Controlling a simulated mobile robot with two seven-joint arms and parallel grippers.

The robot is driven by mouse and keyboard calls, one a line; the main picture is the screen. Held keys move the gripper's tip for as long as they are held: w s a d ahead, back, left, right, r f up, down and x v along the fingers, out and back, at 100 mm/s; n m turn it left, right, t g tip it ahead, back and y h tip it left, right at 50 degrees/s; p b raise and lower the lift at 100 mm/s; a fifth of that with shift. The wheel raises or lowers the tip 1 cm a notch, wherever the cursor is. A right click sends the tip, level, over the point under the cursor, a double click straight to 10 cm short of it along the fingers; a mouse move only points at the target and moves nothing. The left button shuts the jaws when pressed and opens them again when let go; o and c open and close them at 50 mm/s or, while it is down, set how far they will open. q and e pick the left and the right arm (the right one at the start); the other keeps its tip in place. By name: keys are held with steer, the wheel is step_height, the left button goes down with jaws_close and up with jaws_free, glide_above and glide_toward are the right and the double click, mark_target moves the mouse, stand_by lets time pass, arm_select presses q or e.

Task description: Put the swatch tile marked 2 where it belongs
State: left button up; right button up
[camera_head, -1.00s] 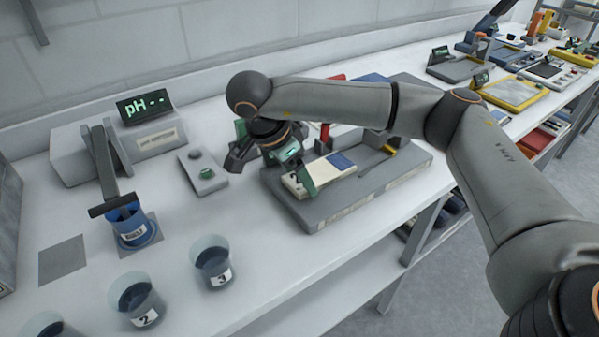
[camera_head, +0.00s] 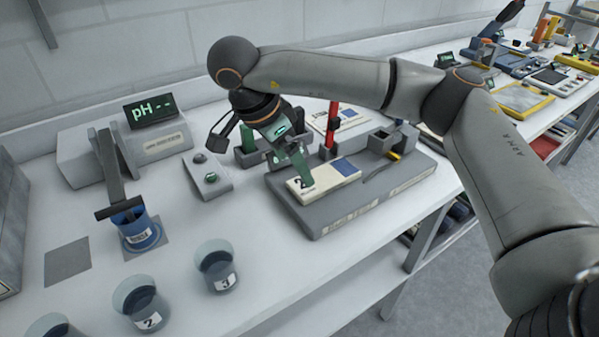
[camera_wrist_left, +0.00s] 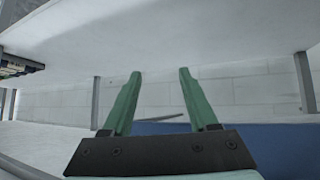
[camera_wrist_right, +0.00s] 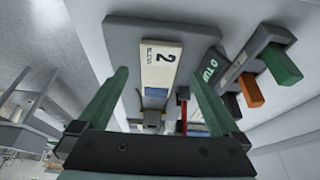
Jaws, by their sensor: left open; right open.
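The swatch tile marked 2 (camera_head: 330,180) is white with a blue patch. It lies flat on a grey base (camera_head: 350,222) on the bench. In the right wrist view the tile (camera_wrist_right: 160,62) shows its whole face, ahead of and between the spread fingers. My right gripper (camera_head: 297,160) is open and empty above the tile's left end, with a green finger overlapping the tile in the head view; I cannot tell if it touches. My left gripper (camera_wrist_left: 158,85) is open and empty; it is out of the head view.
A red post (camera_head: 333,125) and a grey holder (camera_head: 385,143) stand behind the tile. Cups marked 2 (camera_head: 140,302) and 3 (camera_head: 216,267) stand at front left. A blue cup (camera_head: 134,228) sits under the pH meter's arm (camera_head: 112,170). Another white card (camera_head: 340,120) lies behind.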

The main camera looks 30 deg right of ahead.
steer(key=v, duration=0.6)
steer(key=shift+p, duration=0.4)
